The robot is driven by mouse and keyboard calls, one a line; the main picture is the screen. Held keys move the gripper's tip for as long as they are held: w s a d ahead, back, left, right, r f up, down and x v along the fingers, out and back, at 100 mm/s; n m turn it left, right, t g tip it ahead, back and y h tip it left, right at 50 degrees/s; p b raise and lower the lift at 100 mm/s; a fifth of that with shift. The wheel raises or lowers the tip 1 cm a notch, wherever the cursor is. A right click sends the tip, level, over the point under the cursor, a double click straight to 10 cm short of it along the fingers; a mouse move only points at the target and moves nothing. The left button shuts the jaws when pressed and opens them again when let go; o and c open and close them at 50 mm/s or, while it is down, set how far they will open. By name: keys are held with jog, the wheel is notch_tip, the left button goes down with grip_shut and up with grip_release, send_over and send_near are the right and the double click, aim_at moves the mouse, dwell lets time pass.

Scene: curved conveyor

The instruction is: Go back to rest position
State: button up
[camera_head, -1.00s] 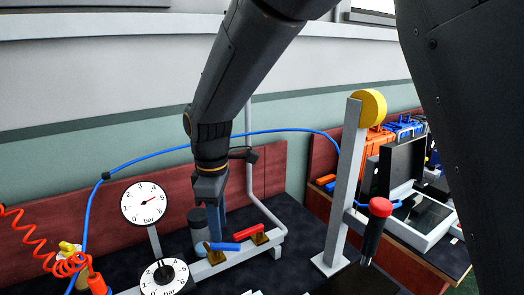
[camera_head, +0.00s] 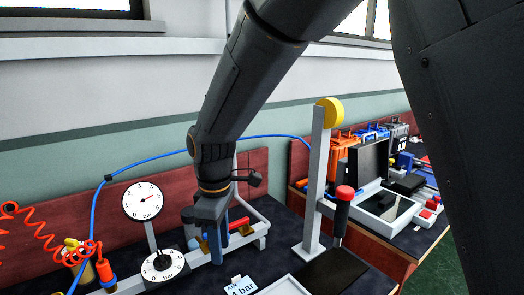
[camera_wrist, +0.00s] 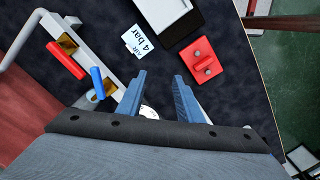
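My gripper (camera_head: 218,245) hangs over the dark workbench in the head view, to the right of the two dial gauges. In the wrist view its two blue-grey fingers (camera_wrist: 160,76) stand apart with nothing held between them. A white dial (camera_wrist: 148,112) shows partly beyond and below the gap. A red lever (camera_wrist: 66,60) and a blue lever (camera_wrist: 98,81) on brass-coloured mounts sit on a white rail left of the fingers, apart from them. In the head view the gripper partly hides these levers.
An upper gauge (camera_head: 142,201) and a lower gauge (camera_head: 164,266) stand at left, near a coiled red hose (camera_head: 40,236). A grey post (camera_head: 315,180) with a yellow disc (camera_head: 329,110) and a red-knobbed lever (camera_head: 344,205) stands right. A red block (camera_wrist: 197,62) lies on the bench.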

jog(key=s+d+f+m, duration=0.1)
jog(key=s+d+m, duration=0.2)
jog(key=d, duration=0.6)
jog(key=s+d+f+m, duration=0.2)
jog(key=s+d+m, duration=0.1)
jog(key=d+m, duration=0.4)
jog(key=s+d+f+m, duration=0.1)
jog(key=s+d+m, duration=0.2)
jog(key=d, duration=1)
jog(key=m, duration=0.3)
jog(key=shift+s+f+t, duration=0.2)
jog(key=shift+s+t, duration=0.1)
